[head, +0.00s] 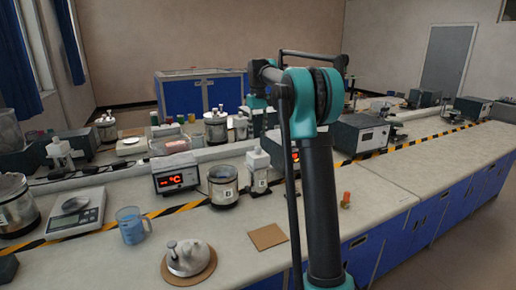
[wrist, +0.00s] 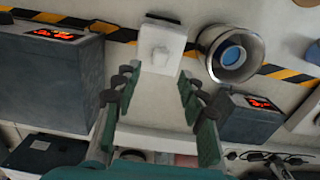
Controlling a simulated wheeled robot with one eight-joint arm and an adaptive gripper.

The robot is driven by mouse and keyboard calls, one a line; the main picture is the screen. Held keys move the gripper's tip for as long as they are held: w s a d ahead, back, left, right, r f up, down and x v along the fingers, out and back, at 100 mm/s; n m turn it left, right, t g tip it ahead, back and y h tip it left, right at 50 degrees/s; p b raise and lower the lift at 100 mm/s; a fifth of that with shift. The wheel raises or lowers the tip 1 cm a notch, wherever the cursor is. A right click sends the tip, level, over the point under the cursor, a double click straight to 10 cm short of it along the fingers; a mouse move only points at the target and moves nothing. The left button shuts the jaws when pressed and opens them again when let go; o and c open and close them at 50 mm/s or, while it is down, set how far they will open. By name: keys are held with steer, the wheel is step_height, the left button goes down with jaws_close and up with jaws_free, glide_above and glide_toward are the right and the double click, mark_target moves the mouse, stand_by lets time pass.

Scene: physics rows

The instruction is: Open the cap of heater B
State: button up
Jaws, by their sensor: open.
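A metal cylindrical pot with a label, apparently heater B (head: 222,187), stands beside the red readout box; the lettering is too small to be sure. In the wrist view the pot (wrist: 207,38) has an open top with a blue disc inside and no cap on it. A silver lid with a knob (head: 188,258) lies on a round cork mat at the front. My gripper (wrist: 158,82) is open and empty, its fingers apart, with a white capped container (wrist: 160,50) beyond the tips. The pot is right of the fingers there. The gripper is mostly hidden behind my arm in the head view.
Readout boxes (head: 175,180) (wrist: 50,75) stand near the pot. A blue beaker (head: 130,226), a scale (head: 75,210) and a square brown mat (head: 267,237) lie on the bench. The bench right of my arm (head: 430,165) is mostly clear.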

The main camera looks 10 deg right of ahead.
mark_target(258, 146)
step_height(258, 146, down, 8)
steer(key=shift+r, duration=0.25)
jaws_close()
stand_by(0.3)
